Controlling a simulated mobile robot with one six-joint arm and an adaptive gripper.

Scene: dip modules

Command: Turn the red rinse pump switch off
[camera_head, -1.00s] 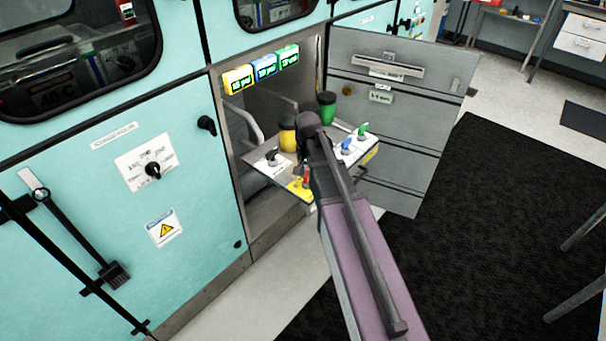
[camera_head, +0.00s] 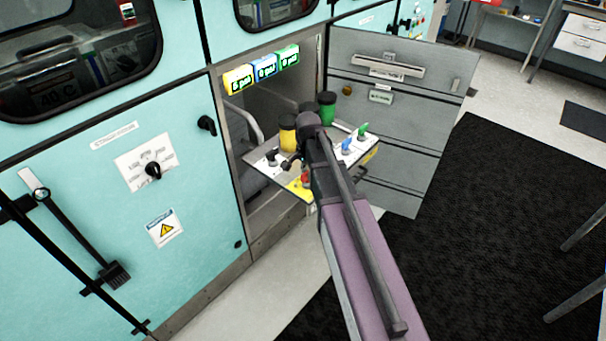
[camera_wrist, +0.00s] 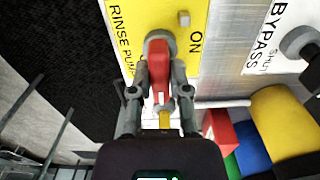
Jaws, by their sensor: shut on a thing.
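The red rinse pump switch (camera_wrist: 159,72) is a red lever on a yellow plate (camera_wrist: 140,14) marked "RINSE PUMP" and "ON" in the wrist view. Its lever points toward the bottom of that view, with the "ON" mark to the right of its pivot. My gripper (camera_wrist: 160,92) has one finger on each side of the lever and is shut on it. In the head view the red switch (camera_head: 306,180) shows as a small red patch at the shelf's front, partly hidden by my arm.
The shelf (camera_head: 345,171) also bears a black switch (camera_head: 271,157), a blue switch (camera_head: 346,143), a green switch (camera_head: 362,131), a yellow canister (camera_head: 287,137) and a green canister (camera_head: 327,112). A grey open door (camera_head: 395,150) stands to the right. Three lit displays (camera_head: 264,68) hang above.

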